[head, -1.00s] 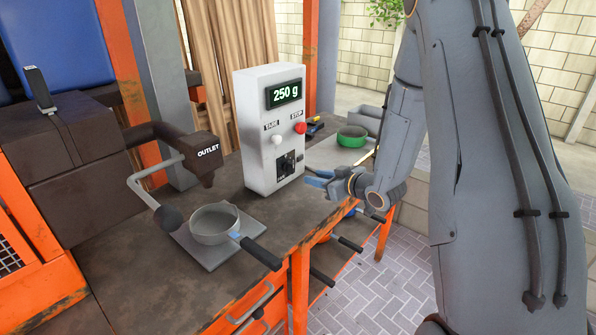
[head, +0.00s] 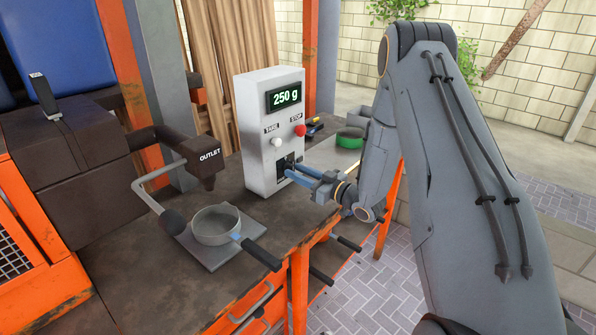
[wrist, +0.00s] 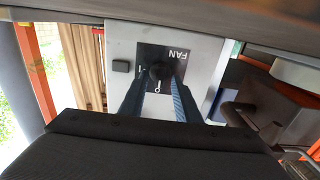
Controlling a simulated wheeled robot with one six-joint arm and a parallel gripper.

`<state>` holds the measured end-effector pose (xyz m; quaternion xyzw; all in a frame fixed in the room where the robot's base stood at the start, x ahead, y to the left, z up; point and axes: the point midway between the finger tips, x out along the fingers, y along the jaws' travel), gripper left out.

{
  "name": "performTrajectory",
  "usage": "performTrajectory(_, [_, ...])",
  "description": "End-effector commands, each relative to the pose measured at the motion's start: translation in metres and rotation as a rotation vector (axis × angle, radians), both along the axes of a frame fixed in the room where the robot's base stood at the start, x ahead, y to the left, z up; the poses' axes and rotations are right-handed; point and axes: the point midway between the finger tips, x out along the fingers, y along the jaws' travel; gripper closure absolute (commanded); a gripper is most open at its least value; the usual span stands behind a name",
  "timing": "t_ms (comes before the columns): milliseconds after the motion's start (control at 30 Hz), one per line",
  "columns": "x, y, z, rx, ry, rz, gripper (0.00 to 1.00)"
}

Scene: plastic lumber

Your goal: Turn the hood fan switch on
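The white control box (head: 251,130) stands on the bench and its display reads 250 g. My gripper (head: 290,170) is at the box's lower front. In the wrist view my gripper (wrist: 157,92) has its two blue-grey fingers apart, one on each side of the knob. I cannot tell whether they touch it. In the head view the fingers partly hide the knob.
A pan (head: 216,225) sits on a square plate (head: 208,249) left of the box, below the dark outlet (head: 208,157). A green pot (head: 349,138) stands behind my gripper. The white button (head: 277,142) and red stop button (head: 300,130) sit above the switch.

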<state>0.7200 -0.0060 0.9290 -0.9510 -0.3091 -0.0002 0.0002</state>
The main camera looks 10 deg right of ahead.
Motion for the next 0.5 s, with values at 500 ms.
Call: performTrajectory(500, [0.0032,0.0022,-0.0002,-0.001,0.001,-0.001,1.0])
